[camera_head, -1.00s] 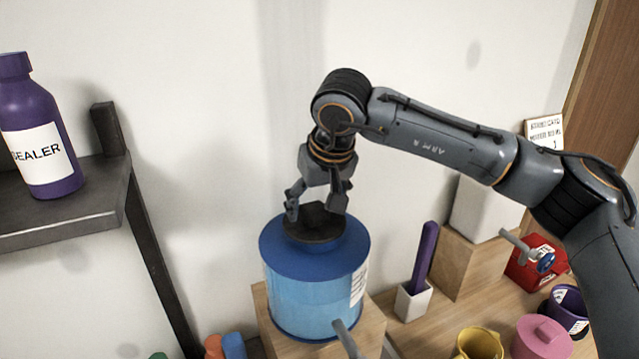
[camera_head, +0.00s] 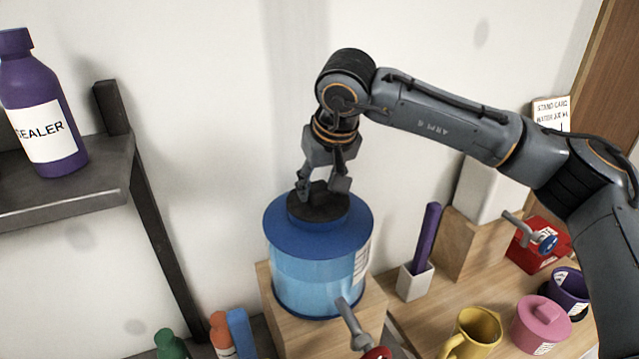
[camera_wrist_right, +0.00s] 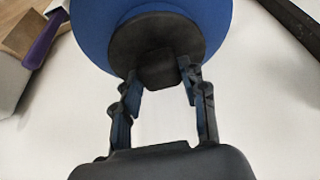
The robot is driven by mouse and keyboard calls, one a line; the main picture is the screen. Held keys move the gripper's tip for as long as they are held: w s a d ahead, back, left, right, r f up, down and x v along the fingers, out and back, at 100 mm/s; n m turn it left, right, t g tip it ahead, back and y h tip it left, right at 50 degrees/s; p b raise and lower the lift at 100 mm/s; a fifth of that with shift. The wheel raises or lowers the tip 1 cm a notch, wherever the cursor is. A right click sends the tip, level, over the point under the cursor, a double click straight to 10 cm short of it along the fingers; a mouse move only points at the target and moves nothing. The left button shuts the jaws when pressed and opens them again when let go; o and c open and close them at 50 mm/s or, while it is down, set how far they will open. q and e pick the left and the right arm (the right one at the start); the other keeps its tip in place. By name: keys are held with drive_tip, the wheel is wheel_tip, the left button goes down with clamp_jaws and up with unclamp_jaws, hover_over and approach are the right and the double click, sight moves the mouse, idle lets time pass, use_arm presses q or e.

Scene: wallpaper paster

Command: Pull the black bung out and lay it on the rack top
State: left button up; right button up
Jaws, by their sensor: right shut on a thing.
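The black bung (camera_head: 318,207) is a round dark plug with a square knob. It sits in the top opening of a blue tank (camera_head: 316,265); I cannot tell whether it is lifted at all. My right gripper (camera_head: 322,190) comes down from above and is shut on the bung's knob. In the right wrist view the fingertips (camera_wrist_right: 160,78) are on either side of the knob, with the bung (camera_wrist_right: 150,35) against the blue tank top. The rack top (camera_head: 60,203) is a dark grey shelf at the left. My left gripper is not in view.
A purple sealer bottle (camera_head: 42,110) stands on the rack top, and an upright post rises at its back corner. The tank stands on a wooden block (camera_head: 350,330). A purple stick in a white holder (camera_head: 414,282), a yellow mug (camera_head: 474,335) and a pink pot (camera_head: 541,325) stand right.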

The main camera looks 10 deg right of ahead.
sight(315, 183)
drive_tip(key=shift+r+p, duration=1)
drive_tip(key=shift+r, duration=0.8)
drive_tip(key=shift+r+p, duration=1.25)
drive_tip(key=shift+r, duration=0.8)
drive_tip(key=shift+f, duration=0.1)
